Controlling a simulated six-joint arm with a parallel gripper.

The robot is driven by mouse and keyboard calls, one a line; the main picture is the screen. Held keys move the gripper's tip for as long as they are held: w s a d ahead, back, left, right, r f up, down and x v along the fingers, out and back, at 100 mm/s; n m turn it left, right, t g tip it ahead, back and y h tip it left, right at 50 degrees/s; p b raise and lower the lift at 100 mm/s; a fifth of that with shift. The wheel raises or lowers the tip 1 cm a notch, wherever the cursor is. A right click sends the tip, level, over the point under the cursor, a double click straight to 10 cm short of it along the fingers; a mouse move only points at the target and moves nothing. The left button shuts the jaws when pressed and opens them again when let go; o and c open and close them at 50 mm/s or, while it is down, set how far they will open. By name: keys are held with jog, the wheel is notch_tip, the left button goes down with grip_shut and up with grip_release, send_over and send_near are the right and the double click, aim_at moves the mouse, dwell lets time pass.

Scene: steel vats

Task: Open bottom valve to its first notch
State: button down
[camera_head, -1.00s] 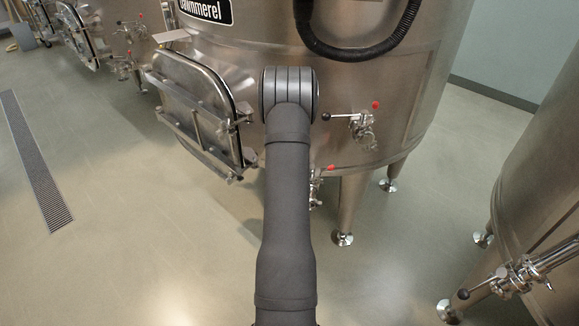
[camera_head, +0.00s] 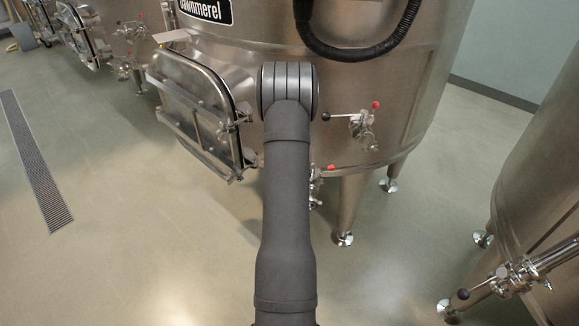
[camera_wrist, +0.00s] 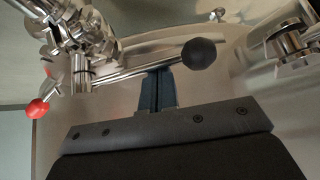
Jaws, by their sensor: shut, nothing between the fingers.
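The bottom valve (camera_head: 315,186) sits low on the steel vat, with a red knob (camera_head: 331,168); my arm hides its left part in the head view. In the wrist view, a shiny valve body (camera_wrist: 82,42) at the upper left has a red knob (camera_wrist: 37,108) and a long lever (camera_wrist: 140,68) ending in a black ball (camera_wrist: 200,54). My gripper (camera_wrist: 157,72) is shut and empty, its fingertips close to the lever between valve body and ball. I cannot tell whether they touch it. The head view hides my gripper behind the arm.
Another valve (camera_head: 362,128) with a red knob and black ball is higher on the vat. A hatch door (camera_head: 195,105) juts out left of my arm. Vat legs (camera_head: 347,210) stand below. Another vat (camera_head: 545,190) is at right. The floor at left is clear.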

jog(key=shift+s+f, duration=0.15)
jog(key=shift+s, duration=1.15)
dwell(0.5)
jog(key=shift+w, duration=0.1)
jog(key=w+v, duration=0.1)
jog(key=v, duration=0.6)
jog(key=shift+s+r, duration=0.2)
jog(key=shift+r, duration=0.35)
